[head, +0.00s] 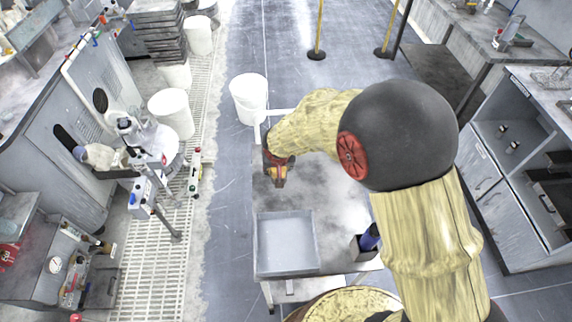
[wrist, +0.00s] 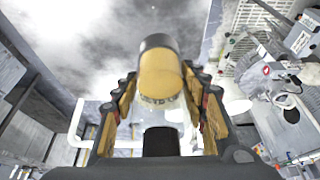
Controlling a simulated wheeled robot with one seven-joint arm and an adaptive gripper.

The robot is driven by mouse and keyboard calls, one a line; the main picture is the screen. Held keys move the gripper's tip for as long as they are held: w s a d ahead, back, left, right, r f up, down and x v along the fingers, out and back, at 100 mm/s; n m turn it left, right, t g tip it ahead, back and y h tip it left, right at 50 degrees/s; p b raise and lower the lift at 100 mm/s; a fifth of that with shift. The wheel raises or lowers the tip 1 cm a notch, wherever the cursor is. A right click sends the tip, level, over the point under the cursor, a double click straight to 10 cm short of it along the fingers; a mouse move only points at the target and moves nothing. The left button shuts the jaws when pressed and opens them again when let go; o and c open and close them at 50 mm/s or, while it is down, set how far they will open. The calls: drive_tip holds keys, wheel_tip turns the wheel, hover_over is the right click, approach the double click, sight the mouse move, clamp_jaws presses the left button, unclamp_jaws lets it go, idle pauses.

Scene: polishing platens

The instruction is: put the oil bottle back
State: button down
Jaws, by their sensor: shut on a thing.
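In the head view, my gripper (head: 277,170) is over the middle-left of the grey cart top (head: 325,205), behind the tray. The bottle is small there and partly hidden by the gripper. I cannot tell how far it is above the cart top.
A shallow grey tray (head: 287,243) is at the cart's front left. A dark box holder with a blue bottle (head: 370,237) is at its front right. A white bin (head: 249,98) stands behind the cart. Polishing machines line the left, cabinets the right.

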drive_tip(key=shift+w+d+f, duration=0.55)
drive_tip(key=shift+w+f, duration=1.05)
drive_tip(key=shift+f, duration=0.25)
drive_tip(key=shift+w+d+f, duration=0.5)
drive_tip(key=shift+w+f, duration=1.1)
drive_tip(key=shift+f, duration=0.25)
drive_tip(key=shift+w+d+f, duration=0.55)
drive_tip(key=shift+w+f, duration=1.05)
drive_tip(key=shift+f, duration=0.25)
drive_tip(key=shift+f, duration=0.1)
drive_tip(key=shift+f+b, duration=0.15)
drive_tip(key=shift+b, duration=0.2)
drive_tip(key=c, duration=1)
unclamp_jaws()
